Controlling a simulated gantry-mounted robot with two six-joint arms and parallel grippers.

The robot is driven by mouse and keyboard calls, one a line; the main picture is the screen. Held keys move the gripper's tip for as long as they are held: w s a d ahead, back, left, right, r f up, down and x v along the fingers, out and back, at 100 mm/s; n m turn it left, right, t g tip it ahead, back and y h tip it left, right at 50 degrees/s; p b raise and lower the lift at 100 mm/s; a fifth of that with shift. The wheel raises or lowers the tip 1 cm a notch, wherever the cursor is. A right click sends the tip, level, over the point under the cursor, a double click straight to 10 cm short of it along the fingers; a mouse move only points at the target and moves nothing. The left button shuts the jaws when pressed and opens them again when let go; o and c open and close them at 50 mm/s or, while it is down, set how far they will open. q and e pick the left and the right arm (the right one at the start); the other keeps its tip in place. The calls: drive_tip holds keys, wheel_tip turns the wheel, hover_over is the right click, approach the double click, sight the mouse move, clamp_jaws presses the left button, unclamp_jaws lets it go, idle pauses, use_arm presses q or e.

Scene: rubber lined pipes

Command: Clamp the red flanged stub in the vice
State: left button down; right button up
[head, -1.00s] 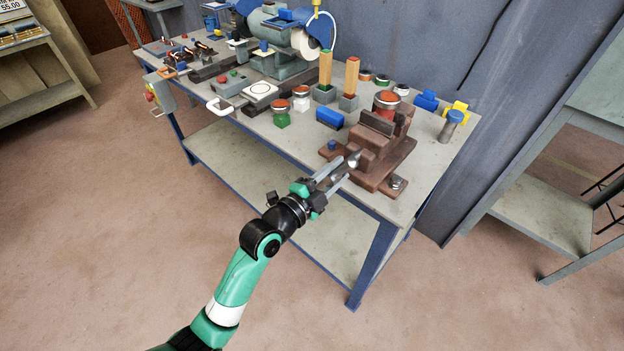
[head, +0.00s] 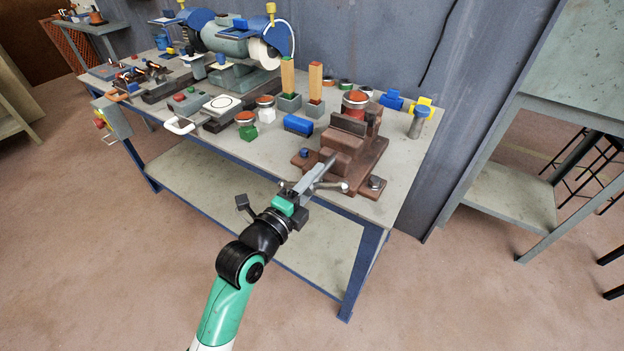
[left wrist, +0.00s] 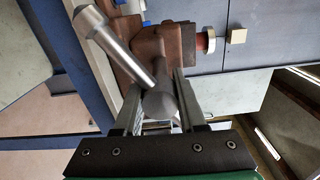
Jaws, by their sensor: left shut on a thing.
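The brown vice (head: 369,160) stands at the bench's right front corner. The red flanged stub (head: 356,98) stands upright at its jaws, behind the front jaw block, with its orange-red top and grey rim showing. In the left wrist view the stub (left wrist: 203,42) shows at the jaws' far side. Whether the jaws touch it I cannot tell. My left gripper (head: 327,170) is at the vice's front, shut on the grey vice handle (head: 343,187). In the left wrist view the handle bar (left wrist: 118,48) slants between the fingers. My right gripper is out of view.
A blue block (head: 298,124), green-bodied (head: 247,133) and white-bodied (head: 266,114) pieces and two wooden posts (head: 315,82) stand left of the vice. A blue-capped grey cylinder (head: 418,124) stands right of it. A bench grinder (head: 230,42) is behind. Floor in front is clear.

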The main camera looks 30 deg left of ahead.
use_arm(q)
drive_tip(key=shift+f, duration=0.1)
drive_tip(key=c, duration=0.5)
unclamp_jaws()
drive_tip(key=shift+s, duration=0.25)
drive_tip(key=s+a+p, duration=0.1)
drive_tip(key=s+p, duration=0.2)
drive_tip(key=s, duration=0.8)
drive_tip(key=shift+p, duration=0.35)
